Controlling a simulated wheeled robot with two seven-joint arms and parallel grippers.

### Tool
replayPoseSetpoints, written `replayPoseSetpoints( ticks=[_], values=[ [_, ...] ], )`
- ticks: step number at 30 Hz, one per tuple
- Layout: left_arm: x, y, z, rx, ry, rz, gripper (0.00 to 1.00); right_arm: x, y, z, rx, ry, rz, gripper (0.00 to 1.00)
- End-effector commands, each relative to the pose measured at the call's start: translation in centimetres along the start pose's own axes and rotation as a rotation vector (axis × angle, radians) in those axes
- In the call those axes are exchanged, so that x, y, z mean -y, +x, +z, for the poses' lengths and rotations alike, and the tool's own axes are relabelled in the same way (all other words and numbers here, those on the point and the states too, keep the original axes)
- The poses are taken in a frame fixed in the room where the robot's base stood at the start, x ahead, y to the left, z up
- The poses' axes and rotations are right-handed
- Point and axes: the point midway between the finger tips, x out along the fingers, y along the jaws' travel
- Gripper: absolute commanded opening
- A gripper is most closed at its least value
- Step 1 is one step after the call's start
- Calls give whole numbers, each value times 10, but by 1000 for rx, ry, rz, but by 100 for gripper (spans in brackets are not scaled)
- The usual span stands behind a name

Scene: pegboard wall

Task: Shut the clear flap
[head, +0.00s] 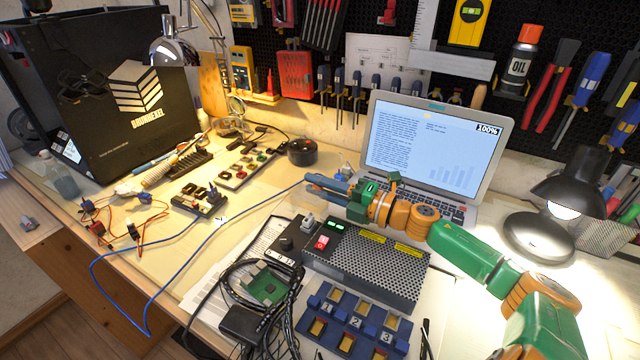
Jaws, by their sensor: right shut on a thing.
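I cannot make out a clear flap for certain. A black box (370,268) with a perforated top stands at the front centre. A red switch (322,242) and a small grey upright part (307,222) are at its left end. My right gripper (312,186) is above and behind this box, pointing left, apart from the red switch. Its fingers are shut, and the end of a thin blue cable (240,210) meets the fingertips. The grip itself is too small to see clearly. My left gripper is not in view.
A blue block (350,322) with numbered yellow slots stands in front of the box. Black cables and a green circuit board (266,287) lie left of it. An open laptop (432,150) stands behind my right arm, and a black lamp (570,190) stands at right.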

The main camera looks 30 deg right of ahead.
Motion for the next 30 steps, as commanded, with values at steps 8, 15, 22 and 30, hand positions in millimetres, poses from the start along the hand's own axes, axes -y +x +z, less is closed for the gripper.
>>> replayPoseSetpoints(
  ticks=[8, 15, 22, 30],
  values=[
    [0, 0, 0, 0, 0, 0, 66, -1, 0, -3, -1, -66, -1, 0],
    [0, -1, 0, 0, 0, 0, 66, -1, 0, -4, -1, -74, -1, 0],
    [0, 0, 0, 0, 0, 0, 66, 0, 0, -4, -1, -73, -1, 37],
    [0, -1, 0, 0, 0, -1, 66, -1, 0, -3, 0, -73, -1, 56]
  ],
)
